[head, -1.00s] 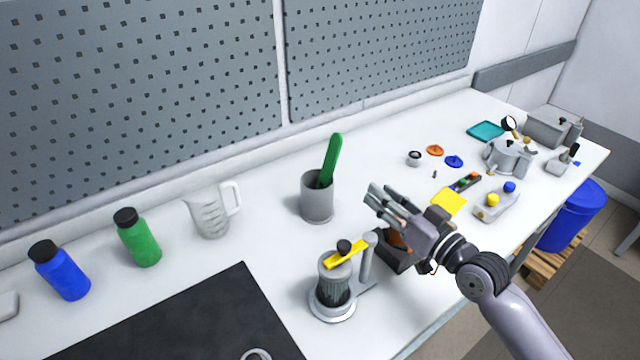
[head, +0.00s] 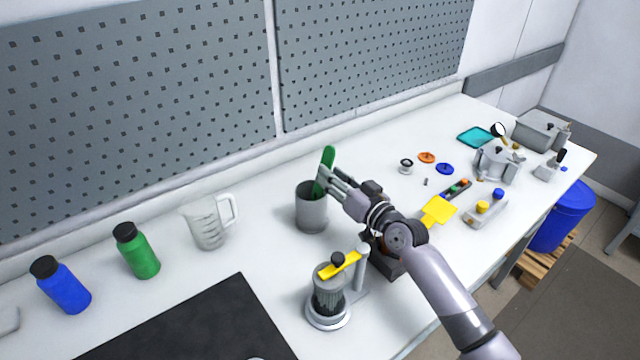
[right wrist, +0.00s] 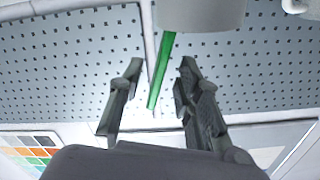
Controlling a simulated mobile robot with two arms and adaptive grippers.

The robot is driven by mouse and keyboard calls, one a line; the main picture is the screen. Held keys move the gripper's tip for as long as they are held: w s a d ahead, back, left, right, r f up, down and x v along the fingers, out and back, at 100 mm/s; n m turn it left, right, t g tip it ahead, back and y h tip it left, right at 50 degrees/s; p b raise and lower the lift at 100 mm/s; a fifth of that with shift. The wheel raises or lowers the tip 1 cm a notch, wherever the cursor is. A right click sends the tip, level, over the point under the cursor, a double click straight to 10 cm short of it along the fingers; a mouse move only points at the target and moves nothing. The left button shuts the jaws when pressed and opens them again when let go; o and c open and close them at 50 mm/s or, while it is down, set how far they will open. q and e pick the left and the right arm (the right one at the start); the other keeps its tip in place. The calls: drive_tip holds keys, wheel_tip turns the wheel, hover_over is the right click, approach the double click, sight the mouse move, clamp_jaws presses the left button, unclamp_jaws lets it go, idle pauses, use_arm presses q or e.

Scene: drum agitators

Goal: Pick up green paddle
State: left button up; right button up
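The green paddle (head: 326,166) stands tilted in a grey cup (head: 312,212) on the white bench, its upper part sticking out above the rim. My right gripper (head: 328,181) is at the cup's right side, its fingertips close to the paddle just above the rim. In the right wrist view the paddle (right wrist: 161,72) shows between the two spread fingers of the right gripper (right wrist: 155,85), with a gap on both sides. The paddle's lower part is hidden inside the cup. My left gripper is not in view.
A metal canister with a yellow bar (head: 328,300) stands in front of the cup. A clear measuring jug (head: 207,224), a green bottle (head: 137,252) and a blue bottle (head: 61,286) stand to the left. Small parts and a yellow sheet (head: 439,210) lie to the right.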

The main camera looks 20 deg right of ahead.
drive_tip(key=x, duration=0.3)
drive_tip(key=shift+w+a+f, duration=0.15)
drive_tip(key=shift+w, duration=0.15)
drive_tip(key=shift+s, duration=0.1)
drive_tip(key=shift+c, duration=0.7)
clamp_jaws()
